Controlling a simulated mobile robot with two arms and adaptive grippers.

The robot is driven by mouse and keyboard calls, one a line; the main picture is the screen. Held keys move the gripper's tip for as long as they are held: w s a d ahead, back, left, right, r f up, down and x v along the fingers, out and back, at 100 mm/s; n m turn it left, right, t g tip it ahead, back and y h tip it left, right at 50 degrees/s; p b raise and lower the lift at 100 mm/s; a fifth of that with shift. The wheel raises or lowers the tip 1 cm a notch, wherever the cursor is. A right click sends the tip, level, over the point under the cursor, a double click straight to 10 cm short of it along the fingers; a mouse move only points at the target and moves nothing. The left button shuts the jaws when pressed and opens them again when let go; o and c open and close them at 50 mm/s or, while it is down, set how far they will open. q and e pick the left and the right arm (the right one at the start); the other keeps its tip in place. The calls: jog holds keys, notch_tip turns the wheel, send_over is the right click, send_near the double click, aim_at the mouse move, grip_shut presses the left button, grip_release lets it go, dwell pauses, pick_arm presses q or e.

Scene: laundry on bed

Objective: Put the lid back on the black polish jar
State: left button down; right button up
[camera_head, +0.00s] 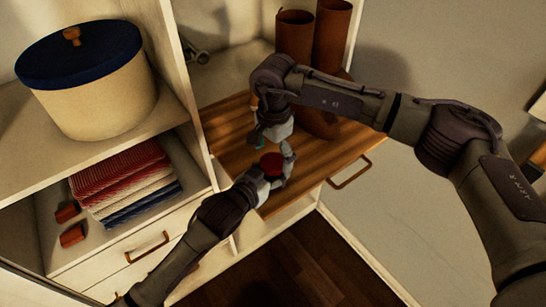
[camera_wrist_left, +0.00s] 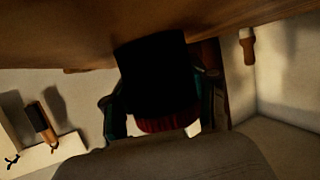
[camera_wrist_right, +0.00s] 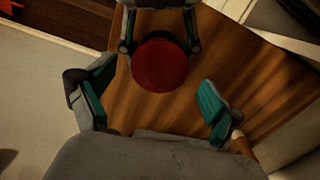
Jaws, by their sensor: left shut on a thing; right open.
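The black polish jar (camera_wrist_left: 155,75) is upright in the left wrist view, close to the wooden board. The red lid (camera_wrist_right: 160,62) sits on top of it with its flat round face up. I cannot tell if the lid is fully seated. My left gripper (camera_head: 273,177) is shut on the black jar, with a finger on each side. My right gripper (camera_wrist_right: 153,103) is open and empty just above and beside the lid, its fingers spread wide.
The wooden board (camera_head: 226,128) is pulled out under the jar, with a handle (camera_head: 350,173) at its front. Tall brown boots (camera_head: 330,40) stand at its back. A cream box with a blue lid (camera_head: 100,90) and folded cloths (camera_head: 125,180) fill the left shelves.

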jog(key=shift+r, duration=1.4)
jog(key=shift+c, duration=0.4)
jog(key=shift+r+n, duration=0.3)
jog(key=shift+r, duration=0.05)
notch_tip(320, 180, up, 3)
jog(key=n, duration=0.2)
jog(key=shift+f+n, duration=0.1)
jog(key=shift+n, duration=0.3)
jog(key=shift+f, duration=0.1)
jog(key=shift+f, duration=3.95)
